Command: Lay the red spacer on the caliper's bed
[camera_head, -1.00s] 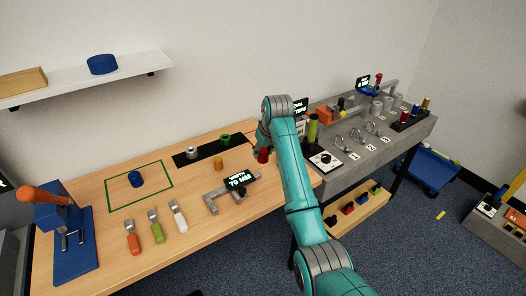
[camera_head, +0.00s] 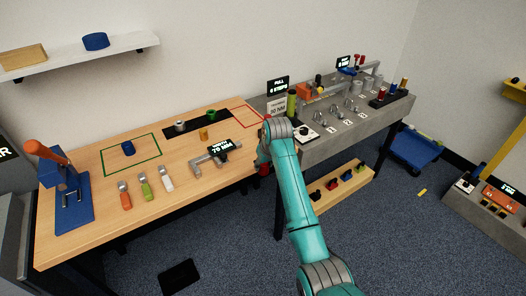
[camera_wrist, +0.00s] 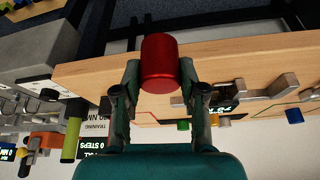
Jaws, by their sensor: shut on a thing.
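The red spacer (camera_wrist: 160,62) is a short red cylinder held between the fingers of my gripper (camera_wrist: 160,84) in the wrist view. In the head view a bit of the red spacer (camera_head: 263,169) shows at the wooden bench's front right edge, mostly hidden by my arm. The grey caliper (camera_head: 210,160) lies on the wooden bench to the left of my gripper, with a black display reading 70 mm behind its bed. In the wrist view the caliper (camera_wrist: 275,90) shows at the right. The spacer is apart from the caliper.
A blue press (camera_head: 70,200) stands at left. A grey bench (camera_head: 345,130) with rigging parts adjoins at right.

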